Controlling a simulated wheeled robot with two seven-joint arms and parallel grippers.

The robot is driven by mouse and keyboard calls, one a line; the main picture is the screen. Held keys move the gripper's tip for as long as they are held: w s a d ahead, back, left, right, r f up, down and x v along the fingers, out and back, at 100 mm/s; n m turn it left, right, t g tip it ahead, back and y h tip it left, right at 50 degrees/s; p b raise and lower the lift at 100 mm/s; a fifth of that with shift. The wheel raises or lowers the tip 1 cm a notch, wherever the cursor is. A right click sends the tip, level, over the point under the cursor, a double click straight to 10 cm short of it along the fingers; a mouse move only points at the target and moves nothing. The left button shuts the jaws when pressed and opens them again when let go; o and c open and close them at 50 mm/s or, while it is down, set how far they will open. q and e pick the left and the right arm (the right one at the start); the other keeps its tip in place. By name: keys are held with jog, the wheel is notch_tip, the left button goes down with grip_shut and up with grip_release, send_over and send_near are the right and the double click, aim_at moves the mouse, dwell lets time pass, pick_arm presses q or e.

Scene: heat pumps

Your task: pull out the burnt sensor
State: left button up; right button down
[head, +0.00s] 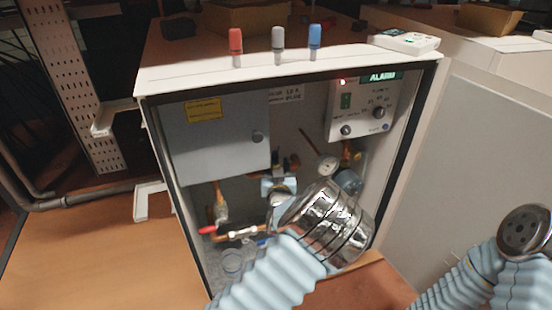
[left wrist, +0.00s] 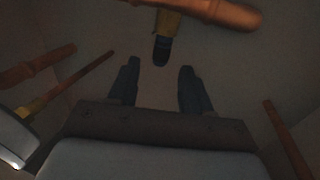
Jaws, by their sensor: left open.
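In the left wrist view, a short part with a dark, blackened end and a brass-coloured base (left wrist: 162,48), which looks like the burnt sensor, sticks out from a copper pipe. My left gripper (left wrist: 158,82) is open, with its two fingers apart. The dark end is just beyond the fingertips, roughly centred between them, and nothing is held. In the head view my left arm reaches into the open cabinet (head: 290,75), and its shiny wrist covers much of the lower pipework. The left fingertips are not clear there. My right arm shows at the lower right, its gripper out of sight.
Red (head: 235,45), grey (head: 278,45) and blue (head: 314,42) capped parts stand on the cabinet top. A control panel (head: 360,108) shows a red light and an alarm display. A gauge (head: 328,164), a red-handled valve (head: 208,230) and copper pipes crowd the inside. The cabinet door (head: 465,150) stands open at right.

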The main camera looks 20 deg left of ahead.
aim_at(275, 157)
pick_arm(q)
jog(key=x, duration=0.6)
jog(key=shift+s, duration=0.1)
grip_shut()
jog(key=shift+r+p, duration=0.5)
jog(key=shift+r, duration=1.1)
jog(key=s+d, duration=0.9)
jog(key=s, duration=0.4)
jog(key=shift+s, duration=0.15)
